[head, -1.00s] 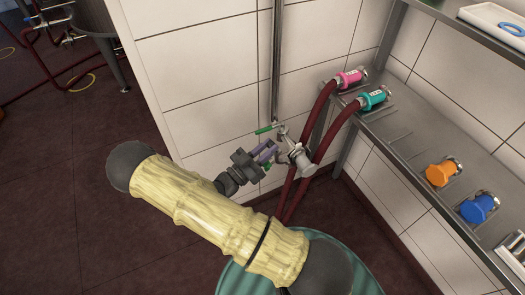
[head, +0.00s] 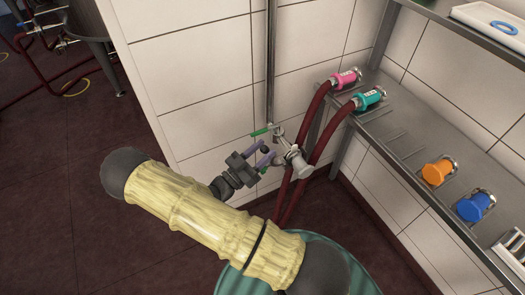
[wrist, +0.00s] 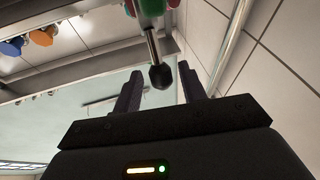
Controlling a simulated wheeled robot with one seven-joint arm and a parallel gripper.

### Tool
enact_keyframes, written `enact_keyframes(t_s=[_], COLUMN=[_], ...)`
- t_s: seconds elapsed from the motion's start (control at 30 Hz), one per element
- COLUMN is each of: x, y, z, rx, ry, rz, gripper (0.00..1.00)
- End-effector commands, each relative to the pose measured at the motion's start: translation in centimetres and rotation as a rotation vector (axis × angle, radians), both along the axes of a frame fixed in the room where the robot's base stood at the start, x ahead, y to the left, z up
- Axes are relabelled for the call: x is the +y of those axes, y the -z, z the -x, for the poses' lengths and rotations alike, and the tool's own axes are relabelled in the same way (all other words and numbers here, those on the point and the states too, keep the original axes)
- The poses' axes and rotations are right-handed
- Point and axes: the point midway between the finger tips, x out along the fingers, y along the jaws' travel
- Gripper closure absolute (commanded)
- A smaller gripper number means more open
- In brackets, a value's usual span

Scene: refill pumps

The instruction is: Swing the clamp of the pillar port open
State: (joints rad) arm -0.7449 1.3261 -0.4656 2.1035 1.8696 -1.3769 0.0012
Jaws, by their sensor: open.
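The pillar port (head: 299,163) is a short metal fitting low on the thin upright pipe in the head view. A green handle (head: 262,132) sticks out to its left. The clamp is small here and its exact position is hard to tell. My gripper (head: 266,152) is open just left of the port, its purple fingers pointing at it. In the wrist view, a metal rod with a dark knob (wrist: 160,76) reaches between the open fingers, apparently without touching either. Green and red parts show above the rod, cut off by the frame edge.
Dark red hoses (head: 317,140) hang just right of the port, with pink (head: 345,78) and teal (head: 369,99) couplings on the metal shelf (head: 405,150). Orange (head: 438,172) and blue (head: 476,206) caps sit further along. The tiled wall (head: 195,85) stands behind; open floor lies left.

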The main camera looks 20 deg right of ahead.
Motion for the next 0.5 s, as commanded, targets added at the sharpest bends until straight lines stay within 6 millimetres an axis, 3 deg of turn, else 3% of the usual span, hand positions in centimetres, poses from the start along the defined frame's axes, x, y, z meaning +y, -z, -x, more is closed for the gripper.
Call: enact_keyframes(t_s=[0.17,0.5], x=[1.9,8.0], y=[0.8,2.9], z=[0.4,2.1], rx=[0.001,0.000], ry=[-0.004,-0.004], rz=[-0.002,-0.003], gripper=[0.59,0.59])
